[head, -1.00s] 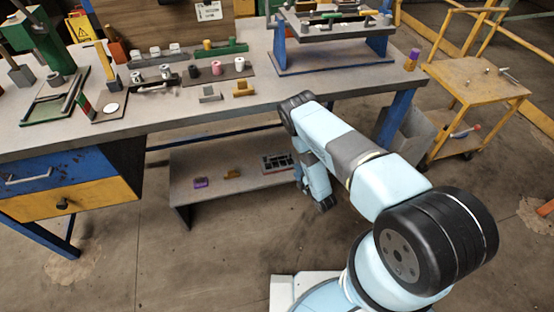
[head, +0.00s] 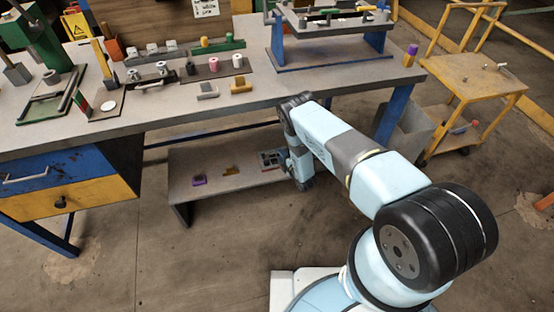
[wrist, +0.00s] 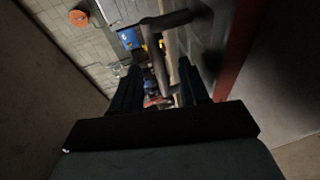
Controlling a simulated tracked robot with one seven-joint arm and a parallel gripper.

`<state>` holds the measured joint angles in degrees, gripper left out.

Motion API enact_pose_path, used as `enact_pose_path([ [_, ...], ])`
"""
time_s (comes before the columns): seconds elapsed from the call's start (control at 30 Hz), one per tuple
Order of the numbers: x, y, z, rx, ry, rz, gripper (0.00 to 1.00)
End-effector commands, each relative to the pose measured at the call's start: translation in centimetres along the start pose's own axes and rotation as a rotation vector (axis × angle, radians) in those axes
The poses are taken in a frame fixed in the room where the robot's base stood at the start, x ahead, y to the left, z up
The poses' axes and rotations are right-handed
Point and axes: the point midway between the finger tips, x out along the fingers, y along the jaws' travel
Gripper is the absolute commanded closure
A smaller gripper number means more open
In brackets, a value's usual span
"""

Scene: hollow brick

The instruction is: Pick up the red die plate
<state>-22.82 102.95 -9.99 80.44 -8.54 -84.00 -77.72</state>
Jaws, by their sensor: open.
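I cannot make out a red die plate for certain. In the wrist view a small red patch (wrist: 153,101) shows between my gripper's fingers, too dark and small to identify. My gripper (wrist: 162,80) shows there as two dark fingers standing apart, with no object clearly held. A grey bar (wrist: 165,22) crosses the view beyond them. In the head view my gripper (head: 302,182) hangs at the right end of the low shelf, partly hidden by my arm. A dark gridded piece (head: 270,160) lies on the shelf just left of it.
A grey bin (head: 408,133) and yellow cart (head: 470,80) stand right. Floor in front is clear.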

Motion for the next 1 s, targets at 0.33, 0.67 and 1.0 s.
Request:
enact_pose_path([
  [0.33,1.55,0.08,-0.01,0.001,0.000,0.001,0.56],
  [0.67,1.51,0.08,0.06,0.001,-0.001,0.001,0.80],
  [1.0,1.45,0.01,0.12,0.001,-0.002,-0.001,1.00],
])
